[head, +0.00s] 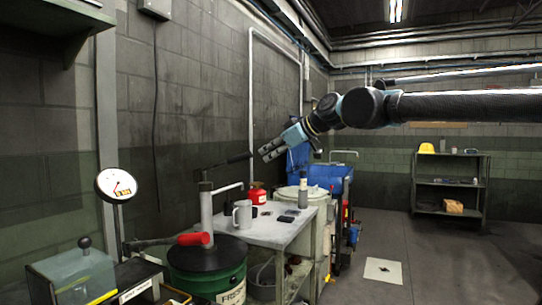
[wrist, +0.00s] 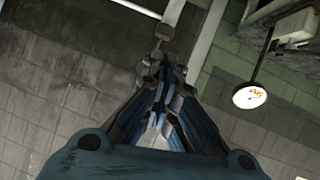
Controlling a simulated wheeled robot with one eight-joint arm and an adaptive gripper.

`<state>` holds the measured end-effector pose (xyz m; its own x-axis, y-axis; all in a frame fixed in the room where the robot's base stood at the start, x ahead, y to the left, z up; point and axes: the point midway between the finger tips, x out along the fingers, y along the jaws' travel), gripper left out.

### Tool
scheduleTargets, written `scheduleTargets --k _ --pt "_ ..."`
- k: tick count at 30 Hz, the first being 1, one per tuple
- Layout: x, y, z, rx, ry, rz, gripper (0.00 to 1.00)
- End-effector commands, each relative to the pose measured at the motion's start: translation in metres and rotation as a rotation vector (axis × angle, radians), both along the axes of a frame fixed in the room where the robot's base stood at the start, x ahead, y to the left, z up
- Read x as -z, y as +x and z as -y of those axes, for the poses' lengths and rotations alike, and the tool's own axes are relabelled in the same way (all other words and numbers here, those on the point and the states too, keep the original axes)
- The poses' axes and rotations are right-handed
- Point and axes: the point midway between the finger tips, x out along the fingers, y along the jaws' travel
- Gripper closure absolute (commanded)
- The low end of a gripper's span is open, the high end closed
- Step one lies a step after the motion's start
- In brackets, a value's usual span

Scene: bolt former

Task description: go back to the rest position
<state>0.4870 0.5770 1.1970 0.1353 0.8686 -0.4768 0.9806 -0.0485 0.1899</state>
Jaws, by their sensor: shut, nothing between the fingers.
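My gripper (head: 272,150) is at the end of my outstretched arm, which comes in from the right in the head view. It is held in the air above the grey table, pointing left toward the block wall. In the wrist view the fingers (wrist: 160,75) come together, shut, with nothing seen between them. Behind them the wrist view shows the grey block wall and a pale pipe.
A round gauge (head: 117,185) is at the left; it also shows in the wrist view (wrist: 250,96). Below my gripper are a green drum (head: 208,272) with a red-handled pump and a table (head: 270,232) with a mug (head: 242,214). Open floor (head: 430,260) lies at the right.

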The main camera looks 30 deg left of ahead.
Motion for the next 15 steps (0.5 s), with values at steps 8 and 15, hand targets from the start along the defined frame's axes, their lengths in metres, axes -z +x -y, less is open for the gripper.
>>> scheduleTargets --k 8,15 --pt "0.000 0.000 0.000 0.000 0.000 0.000 1.00" --pt "0.012 0.013 0.019 0.034 -0.021 -0.015 1.00"
